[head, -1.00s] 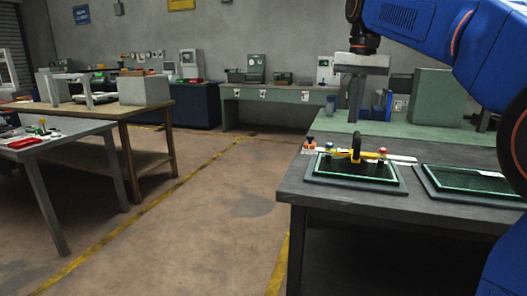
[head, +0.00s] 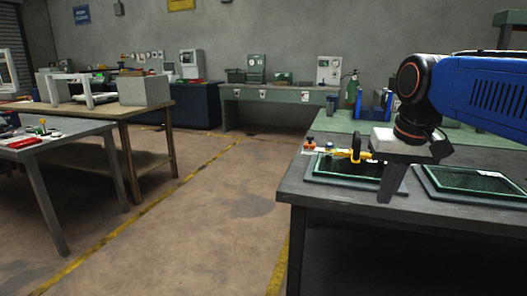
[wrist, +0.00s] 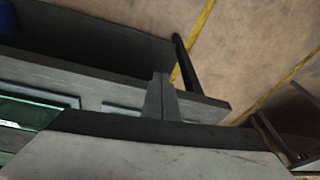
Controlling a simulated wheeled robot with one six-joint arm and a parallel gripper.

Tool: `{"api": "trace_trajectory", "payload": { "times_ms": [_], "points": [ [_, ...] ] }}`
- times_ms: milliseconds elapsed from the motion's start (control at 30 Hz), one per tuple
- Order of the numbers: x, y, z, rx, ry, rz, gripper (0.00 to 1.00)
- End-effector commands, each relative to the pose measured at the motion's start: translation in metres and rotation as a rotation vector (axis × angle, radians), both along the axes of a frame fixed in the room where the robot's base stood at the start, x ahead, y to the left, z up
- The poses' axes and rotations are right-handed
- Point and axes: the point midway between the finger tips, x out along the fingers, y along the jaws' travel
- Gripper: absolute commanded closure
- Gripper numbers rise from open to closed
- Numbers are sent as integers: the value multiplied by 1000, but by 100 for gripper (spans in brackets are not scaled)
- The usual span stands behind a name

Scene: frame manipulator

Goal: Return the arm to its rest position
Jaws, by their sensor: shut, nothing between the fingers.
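My blue arm (head: 480,92) reaches in from the right in the head view, with a dark wrist joint at its end. My gripper (head: 388,194) hangs below it, fingers pointing down, shut and empty. It also shows in the wrist view (wrist: 160,82) as closed fingers. In the head view it overlaps the right part of a black tray with a green-edged frame (head: 330,178) on the grey workbench (head: 300,192). I cannot tell how high the fingers are above the bench.
A yellow-and-black handled tool (head: 356,150) lies over the left tray. A second green-edged tray (head: 470,182) sits to the right. A wooden table (head: 150,113) and a grey table (head: 80,132) stand at left. The floor between is clear.

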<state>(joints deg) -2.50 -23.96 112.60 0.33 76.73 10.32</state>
Motion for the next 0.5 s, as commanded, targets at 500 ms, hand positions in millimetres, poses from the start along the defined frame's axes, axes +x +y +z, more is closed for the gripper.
{"api": "trace_trajectory", "payload": {
  "times_ms": [500],
  "points": [
    [-120,-15,-161,-51,-136,108,100]
  ]
}}
